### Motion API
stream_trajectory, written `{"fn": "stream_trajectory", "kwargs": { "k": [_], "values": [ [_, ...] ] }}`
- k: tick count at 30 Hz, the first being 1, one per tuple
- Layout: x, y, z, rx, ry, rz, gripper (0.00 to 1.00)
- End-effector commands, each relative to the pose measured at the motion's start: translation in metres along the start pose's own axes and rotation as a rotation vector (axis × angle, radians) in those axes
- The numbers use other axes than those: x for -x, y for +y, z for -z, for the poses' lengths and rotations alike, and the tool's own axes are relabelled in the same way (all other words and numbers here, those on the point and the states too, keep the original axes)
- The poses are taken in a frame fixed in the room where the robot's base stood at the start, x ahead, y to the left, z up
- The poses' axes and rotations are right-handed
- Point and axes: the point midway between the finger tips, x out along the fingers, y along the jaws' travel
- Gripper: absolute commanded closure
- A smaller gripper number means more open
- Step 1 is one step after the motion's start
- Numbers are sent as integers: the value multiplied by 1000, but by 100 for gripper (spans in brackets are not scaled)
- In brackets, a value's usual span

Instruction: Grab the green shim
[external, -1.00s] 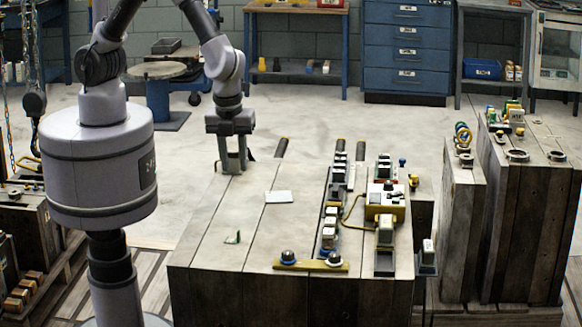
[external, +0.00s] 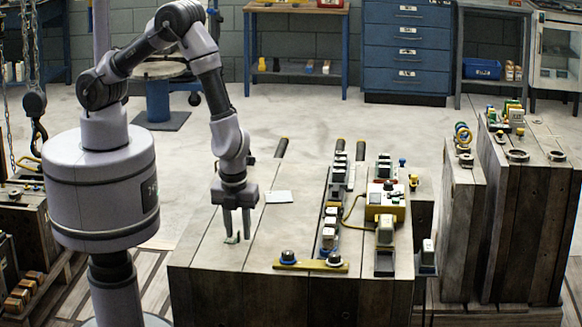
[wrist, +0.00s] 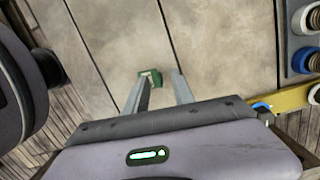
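The green shim (external: 232,239) is a small green piece with a pale part, lying on the near left part of the mould block's flat top (external: 271,235). In the wrist view the shim (wrist: 152,76) shows at the fingertips, nearer the left finger. My gripper (external: 236,239) points down over it, with its fingers apart and the tips low, close to the top surface. In the wrist view my gripper (wrist: 160,76) has a gap between its fingers. The fingers partly hide the shim in the external view. I cannot tell whether a finger touches it.
A pale flat plate (external: 279,197) lies farther back on the block. To the right are a yellow bar (external: 310,266) with blue-ringed fittings, a row of connectors (external: 329,228) and a yellow control box (external: 385,203). The surface around the shim is clear.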

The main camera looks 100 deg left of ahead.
Motion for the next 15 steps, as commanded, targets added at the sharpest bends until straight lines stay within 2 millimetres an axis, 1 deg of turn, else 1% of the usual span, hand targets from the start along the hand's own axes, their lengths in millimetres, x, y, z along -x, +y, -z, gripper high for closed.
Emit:
{"fn": "stream_trajectory", "kwargs": {
  "k": [4,5,6,9,15],
  "values": [
    [2,-1,0,0,0,2,70],
    [2,-1,0,0,0,2,74],
    [2,-1,0,0,0,2,81],
    [2,0,0,0,0,1,100],
    [2,0,0,0,0,1,100]
  ]
}}
